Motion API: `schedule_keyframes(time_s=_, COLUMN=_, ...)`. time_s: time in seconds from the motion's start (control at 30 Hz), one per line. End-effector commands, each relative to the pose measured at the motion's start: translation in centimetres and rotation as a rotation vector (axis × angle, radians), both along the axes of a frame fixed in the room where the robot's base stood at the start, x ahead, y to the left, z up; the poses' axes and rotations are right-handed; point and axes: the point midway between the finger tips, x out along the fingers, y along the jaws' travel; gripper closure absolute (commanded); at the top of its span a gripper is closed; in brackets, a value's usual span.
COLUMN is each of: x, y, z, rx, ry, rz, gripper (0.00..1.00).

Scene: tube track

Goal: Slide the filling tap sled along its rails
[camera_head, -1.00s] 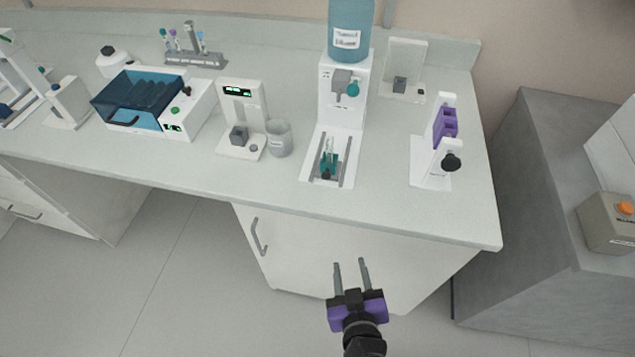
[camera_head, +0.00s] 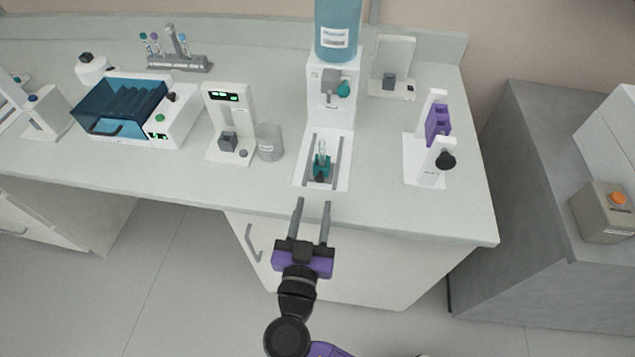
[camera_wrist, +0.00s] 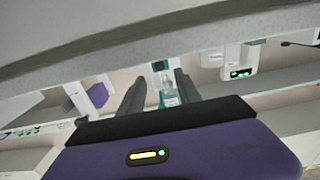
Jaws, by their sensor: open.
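The teal filling tap sled (camera_head: 321,165) sits between two grey rails (camera_head: 337,160) on the white base of the dispenser (camera_head: 331,98). A small clear tube stands upright in it, and a dark knob is on its front. A teal tap and a blue bottle (camera_head: 338,32) are above and behind. My gripper (camera_head: 313,203) is open and empty, in front of the bench edge and short of the sled. In the wrist view, a teal and clear shape, probably the sled and its tube (camera_wrist: 169,97), shows between the spread fingers (camera_wrist: 160,92).
A beaker (camera_head: 270,142) and a white device with a green display (camera_head: 229,120) stand left of the dispenser. A white stand with a purple block (camera_head: 437,125) stands to its right.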

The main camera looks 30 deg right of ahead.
Motion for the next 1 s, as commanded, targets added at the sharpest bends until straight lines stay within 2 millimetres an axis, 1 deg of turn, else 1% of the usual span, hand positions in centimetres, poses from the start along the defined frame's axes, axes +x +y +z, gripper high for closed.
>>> schedule_keyframes(time_s=0.03, x=0.7, y=-0.6, z=0.3, rx=0.0, ry=0.0, rz=-0.003, gripper=0.6)
schedule_keyframes(time_s=0.1, x=1.6, y=-1.2, z=0.4, rx=0.0, ry=-0.001, rz=-0.003, gripper=0.6)
schedule_keyframes(time_s=0.33, x=4.1, y=-3.0, z=0.3, rx=0.0, ry=0.0, rz=-0.001, gripper=0.6)
schedule_keyframes(time_s=0.5, x=4.9, y=-3.6, z=0.1, rx=0.001, ry=0.001, rz=0.0, gripper=0.6)
schedule_keyframes(time_s=0.77, x=4.9, y=-3.6, z=0.0, rx=0.001, ry=0.001, rz=0.0, gripper=0.6)
schedule_keyframes(time_s=0.9, x=4.9, y=-3.6, z=0.0, rx=0.001, ry=0.001, rz=0.0, gripper=0.87)
schedule_keyframes(time_s=0.97, x=4.9, y=-3.6, z=0.0, rx=0.001, ry=0.001, rz=0.0, gripper=0.99)
schedule_keyframes(time_s=1.0, x=4.9, y=-3.6, z=0.0, rx=0.001, ry=0.001, rz=0.0, gripper=1.0)
